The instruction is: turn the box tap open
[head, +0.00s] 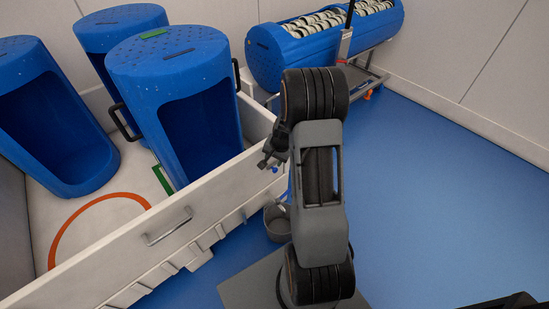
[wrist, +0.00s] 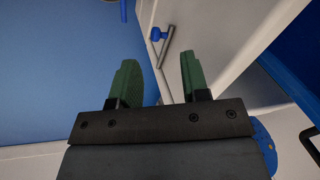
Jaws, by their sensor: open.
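The box tap (wrist: 157,34) shows at the top middle of the wrist view as a blue knob with a grey metal lever (wrist: 167,46) slanting down from it. It sits by the white box wall. My gripper (wrist: 158,62) is open, its two green fingers spread and nothing between them. The tap lies beyond the fingertips, roughly in line with the gap and apart from them. A small blue bit there may be the tap; my arm hides much of that area.
Blue tubs (head: 172,62) stand in the white box, which has a metal handle (head: 168,226) on its side. A grey bucket (head: 277,224) stands on the floor below my gripper. A blue carrier (head: 290,62) on a wheeled frame stands behind. The blue floor at right is clear.

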